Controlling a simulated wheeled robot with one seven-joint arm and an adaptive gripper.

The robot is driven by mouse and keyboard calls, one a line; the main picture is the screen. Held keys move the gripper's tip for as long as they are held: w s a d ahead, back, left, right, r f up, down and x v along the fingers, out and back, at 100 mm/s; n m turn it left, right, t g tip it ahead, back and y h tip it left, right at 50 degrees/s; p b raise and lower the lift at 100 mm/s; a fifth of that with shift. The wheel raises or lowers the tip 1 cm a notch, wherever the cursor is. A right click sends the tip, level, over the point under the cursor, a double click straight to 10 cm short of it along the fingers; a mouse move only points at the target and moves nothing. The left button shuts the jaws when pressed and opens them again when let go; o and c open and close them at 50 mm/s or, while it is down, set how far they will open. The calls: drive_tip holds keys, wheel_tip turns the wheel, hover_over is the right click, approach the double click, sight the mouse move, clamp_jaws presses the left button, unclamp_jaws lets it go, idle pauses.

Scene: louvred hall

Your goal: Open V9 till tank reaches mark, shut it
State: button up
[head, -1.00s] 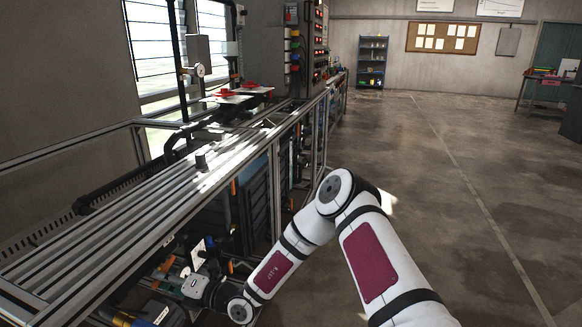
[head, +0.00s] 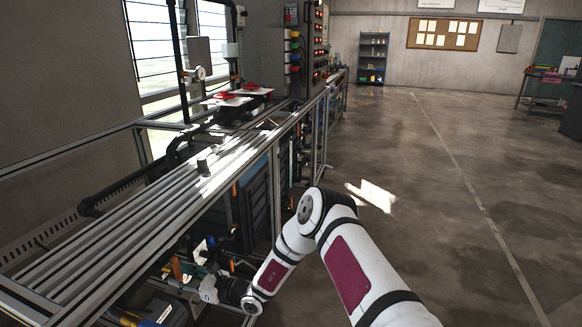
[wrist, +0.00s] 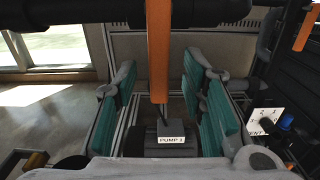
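In the wrist view an orange handle (wrist: 159,50) hangs down from a dark horizontal pipe. My gripper (wrist: 160,78) is open, with one teal-padded finger on each side of the handle and gaps between. I cannot tell how deep the handle sits between the fingers. No V9 tag is readable, so I cannot tell whether this is V9's handle. My gripper's end (head: 200,275) shows in the head view under the frame bench, partly hidden. I cannot make out the tank's level or its mark.
A block labelled "PUMP 2" (wrist: 171,140) stands behind the handle. The metal frame bench (head: 130,215) is over my gripper. The floor (head: 440,200) at right is clear.

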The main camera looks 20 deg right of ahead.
drive_tip(key=p+v, duration=0.3)
drive_tip(key=v, duration=0.4)
idle(0.4)
drive_tip(key=v, duration=1.2)
